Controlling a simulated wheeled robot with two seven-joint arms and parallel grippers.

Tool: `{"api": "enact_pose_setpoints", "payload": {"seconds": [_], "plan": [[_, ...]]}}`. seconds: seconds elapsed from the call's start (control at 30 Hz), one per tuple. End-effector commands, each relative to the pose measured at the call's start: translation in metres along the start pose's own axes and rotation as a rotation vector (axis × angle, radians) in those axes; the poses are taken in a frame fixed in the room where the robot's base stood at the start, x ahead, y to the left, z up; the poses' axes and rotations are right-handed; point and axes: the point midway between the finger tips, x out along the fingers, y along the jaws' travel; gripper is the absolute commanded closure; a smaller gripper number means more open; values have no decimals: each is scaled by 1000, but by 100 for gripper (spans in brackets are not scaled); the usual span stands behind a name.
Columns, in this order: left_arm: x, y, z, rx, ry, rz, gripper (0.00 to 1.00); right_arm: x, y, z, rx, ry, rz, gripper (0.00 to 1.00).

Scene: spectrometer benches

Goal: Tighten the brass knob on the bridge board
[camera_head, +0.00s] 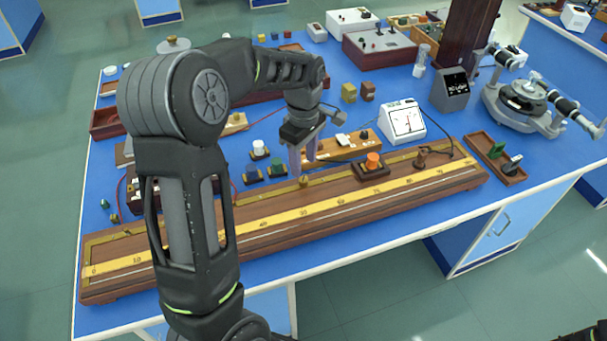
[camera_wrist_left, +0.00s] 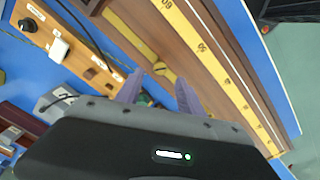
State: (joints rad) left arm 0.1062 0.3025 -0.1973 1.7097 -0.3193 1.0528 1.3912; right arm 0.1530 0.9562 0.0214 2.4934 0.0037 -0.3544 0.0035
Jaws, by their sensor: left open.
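The bridge board (camera_head: 400,191) is a long brown wooden base with a yellow scale and brass strips, lying along the front of the blue bench. The small brass knob (camera_head: 303,181) stands on its rear brass strip near the middle. My left gripper (camera_head: 303,157) is open and points down just above and behind the knob, its purple fingers apart and empty. In the left wrist view the knob (camera_wrist_left: 160,70) shows just beyond the gap between the fingertips (camera_wrist_left: 160,82); I see no contact. My right gripper is not in view.
Behind the gripper lies a wooden switch board (camera_head: 345,145). An orange-knobbed block (camera_head: 372,164) stands to the right, with a white meter (camera_head: 404,121) behind it. Small terminals (camera_head: 259,149) stand to the left. A wooden tray (camera_head: 497,158) sits at the board's right end.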

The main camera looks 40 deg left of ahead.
Motion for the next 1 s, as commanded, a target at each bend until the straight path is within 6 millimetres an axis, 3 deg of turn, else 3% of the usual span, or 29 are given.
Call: {"api": "enact_pose_setpoints", "payload": {"seconds": [0.2,0.4,0.73,1.0], "plan": [[35,-2,1,0,-2,-6,55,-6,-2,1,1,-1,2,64],[56,-1,0,1,0,-3,55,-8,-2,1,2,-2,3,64],[61,0,0,1,0,-1,56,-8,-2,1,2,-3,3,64],[60,0,0,1,0,-1,78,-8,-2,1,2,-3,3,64]]}}
